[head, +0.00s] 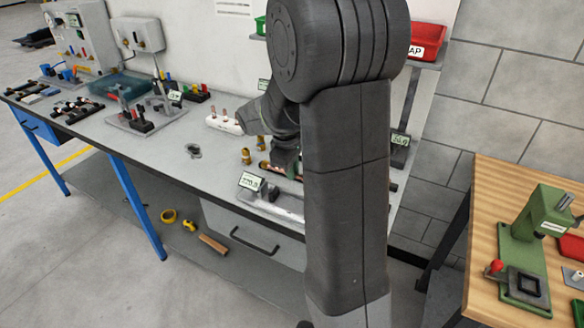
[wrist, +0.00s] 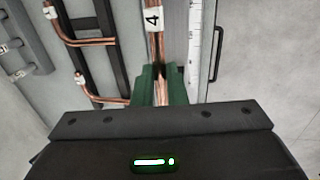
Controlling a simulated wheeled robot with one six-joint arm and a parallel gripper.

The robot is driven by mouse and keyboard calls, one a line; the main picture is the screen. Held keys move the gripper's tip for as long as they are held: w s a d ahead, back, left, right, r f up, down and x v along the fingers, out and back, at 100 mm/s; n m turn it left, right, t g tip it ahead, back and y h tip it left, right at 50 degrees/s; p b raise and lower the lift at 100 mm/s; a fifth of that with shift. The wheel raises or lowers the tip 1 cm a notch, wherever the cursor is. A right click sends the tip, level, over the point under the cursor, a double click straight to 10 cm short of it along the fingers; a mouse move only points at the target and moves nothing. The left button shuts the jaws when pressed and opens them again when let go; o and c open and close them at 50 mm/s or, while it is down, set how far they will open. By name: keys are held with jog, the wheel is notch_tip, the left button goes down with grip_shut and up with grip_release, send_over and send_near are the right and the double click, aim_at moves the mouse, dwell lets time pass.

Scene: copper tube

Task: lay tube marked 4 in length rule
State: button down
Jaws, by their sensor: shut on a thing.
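The copper tube marked 4 (wrist: 156,45) runs lengthwise up the wrist view, with its white number tag (wrist: 153,19) facing up. My gripper (wrist: 158,72) has its green fingers shut on this tube. The length rule (wrist: 193,45), a pale strip with scale marks, lies just right of the tube and runs parallel to it. I cannot tell whether the tube touches the rule. In the head view, the length rule (head: 272,205) lies along the bench's front edge with a small display. My gripper (head: 286,163) is low behind it, partly hidden by my arm.
Bent copper tubes (wrist: 95,41) rest on a dark rack left of the held tube. Brass fittings (head: 246,156) stand on the bench (head: 160,152) left of my gripper. A drawer handle (wrist: 217,40) lies past the bench edge. A wooden table (head: 483,270) stands at right.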

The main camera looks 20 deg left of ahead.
jog(key=shift+f+b, duration=2.95)
jog(key=shift+f, duration=1.45)
jog(key=shift+f, duration=0.25)
jog(key=c, duration=1.4)
grip_release()
jog(key=s+r, duration=0.1)
jog(key=r, duration=0.8)
jog(key=s+r, duration=0.1)
jog(key=r, duration=0.3)
jog(key=shift+s+a+r, duration=0.15)
jog(key=shift+s+r, duration=0.15)
jog(key=shift+f, duration=0.15)
jog(key=w+f, duration=0.1)
jog(key=f, duration=0.8)
jog(key=w+f, duration=0.1)
jog(key=f, duration=0.3)
jog(key=shift+w+f, duration=0.2)
jog(key=shift+w, duration=0.15)
jog(key=shift+r, duration=0.2)
